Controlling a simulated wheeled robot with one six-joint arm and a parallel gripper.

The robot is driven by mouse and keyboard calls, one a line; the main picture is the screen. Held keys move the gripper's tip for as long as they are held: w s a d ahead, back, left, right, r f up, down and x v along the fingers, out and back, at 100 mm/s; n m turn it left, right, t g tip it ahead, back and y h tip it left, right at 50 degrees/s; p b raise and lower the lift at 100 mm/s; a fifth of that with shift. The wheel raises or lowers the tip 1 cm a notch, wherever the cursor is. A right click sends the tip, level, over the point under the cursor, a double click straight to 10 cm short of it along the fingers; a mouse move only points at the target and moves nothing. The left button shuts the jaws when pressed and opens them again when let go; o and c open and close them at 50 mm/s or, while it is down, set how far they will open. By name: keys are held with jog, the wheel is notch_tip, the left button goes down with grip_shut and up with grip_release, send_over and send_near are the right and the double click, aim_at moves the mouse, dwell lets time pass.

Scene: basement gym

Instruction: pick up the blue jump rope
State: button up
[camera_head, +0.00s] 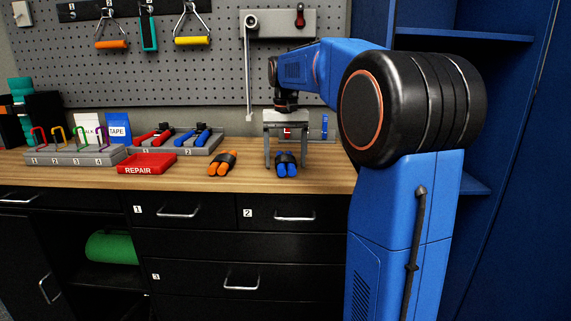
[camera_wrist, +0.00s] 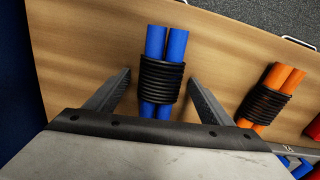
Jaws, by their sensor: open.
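The blue jump rope (camera_head: 286,170) lies on the wooden bench top near its front edge, its two blue handles bound by a coiled black cord (camera_wrist: 161,80). My gripper (camera_head: 287,165) is over it, pointing down, with one finger on each side. In the wrist view my gripper (camera_wrist: 160,74) is open, and the coil lies between the fingers with a gap on both sides. Whether the fingertips touch the bench is hard to tell.
A red REPAIR tray (camera_head: 147,164) and a grey rack (camera_head: 172,145) with red and blue tools stand further left. A pegboard (camera_head: 215,70) rises behind; a blue cabinet (camera_head: 470,37) is at right.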

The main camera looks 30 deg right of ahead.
jog(key=c, duration=1.3)
